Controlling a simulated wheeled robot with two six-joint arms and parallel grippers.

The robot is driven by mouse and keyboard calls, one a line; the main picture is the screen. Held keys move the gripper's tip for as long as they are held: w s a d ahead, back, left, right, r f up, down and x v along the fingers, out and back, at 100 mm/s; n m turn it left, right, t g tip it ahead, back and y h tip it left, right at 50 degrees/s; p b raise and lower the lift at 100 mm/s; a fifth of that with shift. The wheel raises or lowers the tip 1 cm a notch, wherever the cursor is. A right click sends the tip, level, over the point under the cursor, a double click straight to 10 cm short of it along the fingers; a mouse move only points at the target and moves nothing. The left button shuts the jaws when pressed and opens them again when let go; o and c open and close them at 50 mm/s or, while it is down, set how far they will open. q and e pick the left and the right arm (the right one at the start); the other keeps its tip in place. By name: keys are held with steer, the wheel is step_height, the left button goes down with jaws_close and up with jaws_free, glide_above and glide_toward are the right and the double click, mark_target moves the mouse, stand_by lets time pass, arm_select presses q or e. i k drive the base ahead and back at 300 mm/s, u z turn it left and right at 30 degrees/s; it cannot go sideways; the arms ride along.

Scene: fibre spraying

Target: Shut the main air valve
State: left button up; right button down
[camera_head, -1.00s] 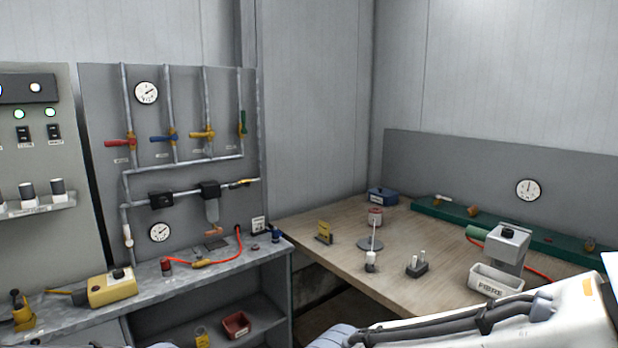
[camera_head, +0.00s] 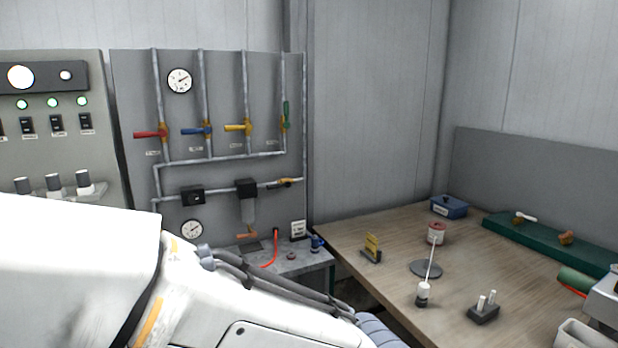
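A grey pipe panel (camera_head: 225,110) on the back wall carries several valves; their labels are too small to read. The red (camera_head: 150,134), blue (camera_head: 196,131) and yellow (camera_head: 238,127) handles sit crosswise on their upright pipes. The green handle (camera_head: 286,114) stands along its pipe. I cannot tell from labels which is the main air valve. A white arm of mine crosses the lower left; neither gripper is in view.
A control cabinet (camera_head: 45,140) with switches and knobs stands left of the panel. My arm hides much of the grey bench (camera_head: 300,262) below.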

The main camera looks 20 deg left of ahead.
mark_target(287, 183)
steer(key=u, duration=0.15)
steer(key=i, duration=0.7)
steer(key=u, duration=1)
steer(key=i, duration=0.45)
steer(key=u, duration=0.5)
